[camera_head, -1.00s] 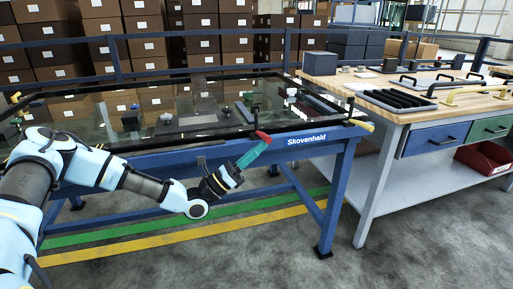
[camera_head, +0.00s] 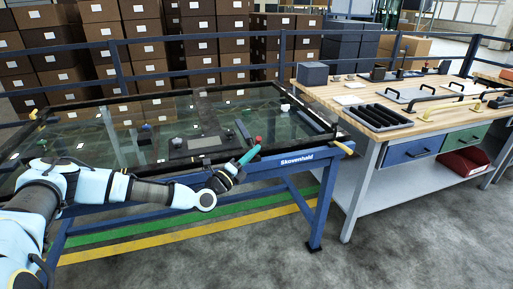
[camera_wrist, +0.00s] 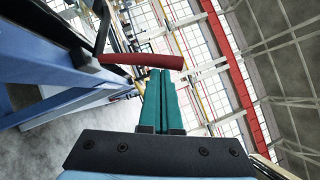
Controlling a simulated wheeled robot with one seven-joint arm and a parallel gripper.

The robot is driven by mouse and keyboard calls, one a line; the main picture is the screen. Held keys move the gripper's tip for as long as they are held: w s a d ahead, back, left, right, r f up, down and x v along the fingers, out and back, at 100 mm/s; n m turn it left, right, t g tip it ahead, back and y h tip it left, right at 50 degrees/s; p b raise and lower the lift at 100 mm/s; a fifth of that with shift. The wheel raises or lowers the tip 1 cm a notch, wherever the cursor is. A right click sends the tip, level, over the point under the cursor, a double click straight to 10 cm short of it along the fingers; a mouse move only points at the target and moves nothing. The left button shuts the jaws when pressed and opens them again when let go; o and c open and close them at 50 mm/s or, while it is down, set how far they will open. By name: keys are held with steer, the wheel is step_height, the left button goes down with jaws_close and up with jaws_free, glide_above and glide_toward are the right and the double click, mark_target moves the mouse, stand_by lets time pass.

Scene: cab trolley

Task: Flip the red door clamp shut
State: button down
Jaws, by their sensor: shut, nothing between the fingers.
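The red door clamp handle (camera_head: 258,140) stands up at the front edge of the glass-topped frame on the blue trolley. In the wrist view the red handle (camera_wrist: 142,60) lies across the picture just beyond my fingertips, joined at its left end to a dark bracket. My gripper (camera_head: 255,150) has teal fingers pressed together and nothing between them. In the wrist view my gripper (camera_wrist: 160,73) has its tips right at the handle's lower side; I cannot tell whether they touch. The clamp's base is hard to make out.
The blue trolley (camera_head: 297,161) carries a glass panel with a black frame (camera_head: 175,168). A wooden-topped workbench (camera_head: 345,92) with tools stands to the right. A blue railing and stacked boxes (camera_head: 150,50) are behind. The grey floor at the front right is clear.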

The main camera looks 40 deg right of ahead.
steer(key=shift+w+d+r+n+p, duration=0.2)
steer(key=shift+w+r+n+p, duration=0.25)
steer(key=shift+r+p, duration=0.25)
steer(key=shift+w+d+r+p, duration=0.2)
steer(key=shift+w+p, duration=0.1)
steer(key=shift+w, duration=0.25)
steer(key=shift+w+d+r+p, duration=0.15)
steer(key=shift+w+r+p, duration=0.1)
steer(key=shift+w, duration=0.25)
steer(key=shift+w+r, duration=0.15)
